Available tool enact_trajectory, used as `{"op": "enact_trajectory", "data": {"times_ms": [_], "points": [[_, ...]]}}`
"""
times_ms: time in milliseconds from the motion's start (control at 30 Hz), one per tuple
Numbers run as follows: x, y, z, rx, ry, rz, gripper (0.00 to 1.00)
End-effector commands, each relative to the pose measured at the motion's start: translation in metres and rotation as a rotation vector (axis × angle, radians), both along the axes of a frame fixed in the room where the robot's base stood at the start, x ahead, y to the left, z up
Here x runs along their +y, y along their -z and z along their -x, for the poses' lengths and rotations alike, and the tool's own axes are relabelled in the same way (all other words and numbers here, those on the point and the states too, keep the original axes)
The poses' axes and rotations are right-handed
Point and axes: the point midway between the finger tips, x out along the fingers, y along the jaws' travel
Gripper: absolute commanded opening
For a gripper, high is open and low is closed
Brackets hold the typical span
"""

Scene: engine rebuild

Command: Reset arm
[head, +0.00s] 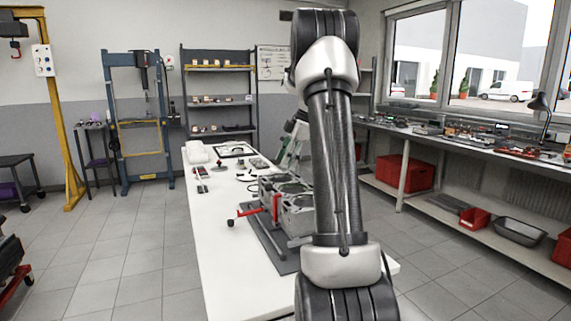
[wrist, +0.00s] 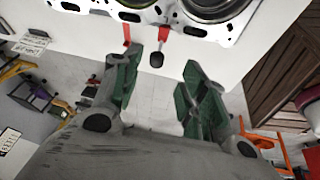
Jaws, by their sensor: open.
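My arm rises large in the centre-right of the head view and hides part of the workbench. My gripper (wrist: 160,80) shows in the wrist view with its two green-padded fingers spread apart and nothing between them. A grey engine block (head: 297,215) sits on a dark plate (head: 262,241) on the white bench. Its edge, with round bores, also shows at the top of the wrist view (wrist: 143,15). A red lever with a black knob (wrist: 157,59) shows between the fingertips in the picture; I cannot tell its distance from them.
The long white workbench (head: 217,272) carries small parts and tools towards its far end. A blue press (head: 132,120), a dark shelf (head: 219,88) and a yellow hoist (head: 61,120) stand at the back left. A side bench (head: 455,146) runs along the windows. The left floor is mostly clear.

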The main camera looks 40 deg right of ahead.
Motion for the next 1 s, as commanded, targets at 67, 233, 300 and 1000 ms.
{"op": "enact_trajectory", "data": {"times_ms": [67,233,300,1000], "points": [[0.0,0.0,0.0,0.0,0.0,0.0,0.43],[0.0,0.0,0.0,0.0,0.0,0.0,0.43],[0.0,0.0,0.0,0.0,0.0,0.0,0.43],[0.063,0.028,0.113,0.387,1.134,-0.085,0.43]]}}
